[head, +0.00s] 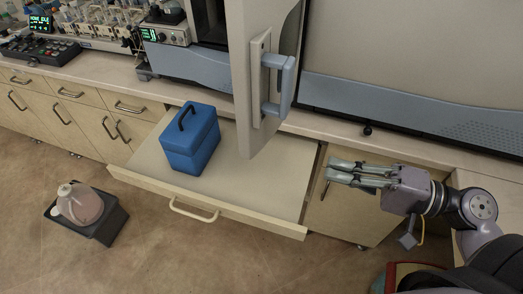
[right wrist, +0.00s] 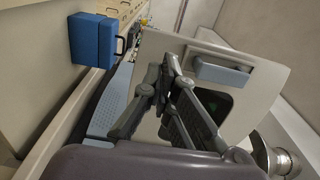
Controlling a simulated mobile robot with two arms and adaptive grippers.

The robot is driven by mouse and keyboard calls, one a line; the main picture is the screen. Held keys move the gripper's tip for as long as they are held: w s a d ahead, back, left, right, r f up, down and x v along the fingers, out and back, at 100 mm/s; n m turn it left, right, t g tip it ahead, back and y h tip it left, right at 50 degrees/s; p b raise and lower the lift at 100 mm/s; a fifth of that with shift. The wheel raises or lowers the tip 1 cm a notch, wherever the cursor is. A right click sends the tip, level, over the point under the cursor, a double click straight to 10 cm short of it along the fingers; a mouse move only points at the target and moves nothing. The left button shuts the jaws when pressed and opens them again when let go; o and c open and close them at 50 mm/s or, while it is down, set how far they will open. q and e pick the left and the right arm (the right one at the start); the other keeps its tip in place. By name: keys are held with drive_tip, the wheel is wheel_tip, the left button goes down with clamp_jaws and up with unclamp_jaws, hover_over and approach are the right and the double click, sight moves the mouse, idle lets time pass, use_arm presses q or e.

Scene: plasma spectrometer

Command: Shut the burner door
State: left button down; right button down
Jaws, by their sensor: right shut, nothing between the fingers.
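The burner door (head: 241,60) is a pale grey panel with a blue handle (head: 286,82). In the head view it stands swung open, out from the instrument and over the pulled-out drawer. The right wrist view shows the door (right wrist: 165,45) and its handle (right wrist: 222,73) beyond my fingers. My right gripper (head: 328,172) is to the right of the door and lower in the head view, apart from the handle. Its fingers (right wrist: 168,72) are together and empty. They hide part of the door in the wrist view. My left gripper is not in view.
An open drawer (head: 255,211) juts out under the door and carries a blue box (head: 190,139). A jug (head: 79,204) in a dark tray (head: 104,232) stands on the floor at left. The instrument's large front (head: 410,55) is at right. The counter holds lab equipment at left.

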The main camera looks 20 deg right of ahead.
sight(253, 148)
drive_tip(key=p+x, duration=0.5)
drive_tip(key=x, duration=0.7)
drive_tip(key=shift+w+d+r+p, duration=0.1)
drive_tip(key=shift+r+p, duration=0.1)
drive_tip(key=shift+p, duration=0.1)
drive_tip(key=shift+w+a+f, duration=0.15)
drive_tip(key=shift+w+a, duration=0.2)
drive_tip(key=shift+a, duration=0.15)
drive_tip(key=shift+a+f, duration=0.1)
drive_tip(key=shift+f, duration=0.05)
drive_tip(key=shift+w+a, duration=0.1)
